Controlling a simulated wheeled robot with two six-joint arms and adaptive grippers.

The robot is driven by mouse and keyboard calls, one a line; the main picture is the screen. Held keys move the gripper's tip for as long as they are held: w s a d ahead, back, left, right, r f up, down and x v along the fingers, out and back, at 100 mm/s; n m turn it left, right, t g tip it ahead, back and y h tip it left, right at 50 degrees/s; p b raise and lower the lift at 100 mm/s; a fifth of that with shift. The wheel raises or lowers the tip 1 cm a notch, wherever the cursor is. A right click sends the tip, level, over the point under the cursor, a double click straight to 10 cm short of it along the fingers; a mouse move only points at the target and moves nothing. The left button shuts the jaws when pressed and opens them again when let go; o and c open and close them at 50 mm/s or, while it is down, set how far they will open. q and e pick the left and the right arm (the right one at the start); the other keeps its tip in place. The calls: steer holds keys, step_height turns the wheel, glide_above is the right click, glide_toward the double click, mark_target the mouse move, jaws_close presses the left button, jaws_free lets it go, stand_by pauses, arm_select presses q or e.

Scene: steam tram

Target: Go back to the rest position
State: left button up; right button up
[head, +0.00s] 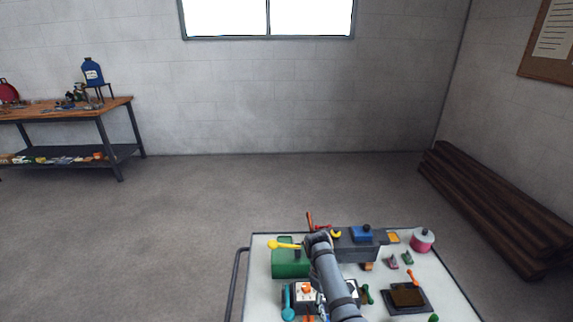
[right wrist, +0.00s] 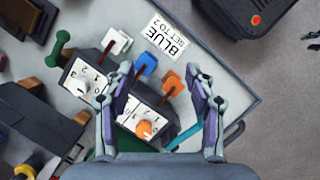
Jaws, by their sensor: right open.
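My right arm reaches over the white-topped cart (head: 258,308) in the head view; I cannot make out its gripper there. In the right wrist view my right gripper (right wrist: 158,70) is open, its two fingers apart with nothing held between them. Below it is a dark control box with a white dial (right wrist: 88,80) and an orange dial (right wrist: 145,127). White, blue (right wrist: 147,64) and orange (right wrist: 172,80) levers stand along the box, beside a card (right wrist: 167,40) reading "BLUE SET TO 2". Whether the fingers touch the box is unclear. My left gripper is not in view.
The cart also carries a green box (head: 288,267), a yellow lever (head: 283,244), a pink and white drum (head: 422,241) and a dark tray (head: 391,306). A workbench (head: 118,103) stands far left, and dark beams (head: 490,205) lie right.

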steer(key=s+d+f+m+t+y, duration=0.1)
steer(key=s+d+f+m+t, duration=0.3)
steer(key=s+d, duration=0.65)
steer(key=s+r+m+t, duration=0.2)
steer(key=s+r+m, duration=0.1)
steer(key=s+r, duration=0.8)
steer(key=s+d+f+g, duration=0.1)
steer(key=s+d+f, duration=0.1)
steer(key=f, duration=1.1)
steer(key=s+d+f, duration=0.1)
steer(key=f, duration=1.2)
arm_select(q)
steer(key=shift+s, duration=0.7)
arm_select(e)
steer(key=s+d+f+g, duration=0.1)
steer(key=s+f, duration=1.6)
steer(key=s, duration=0.2)
steer(key=shift+d+f+y, duration=0.15)
steer(key=shift+f+y, duration=0.05)
steer(key=shift+y, duration=0.1)
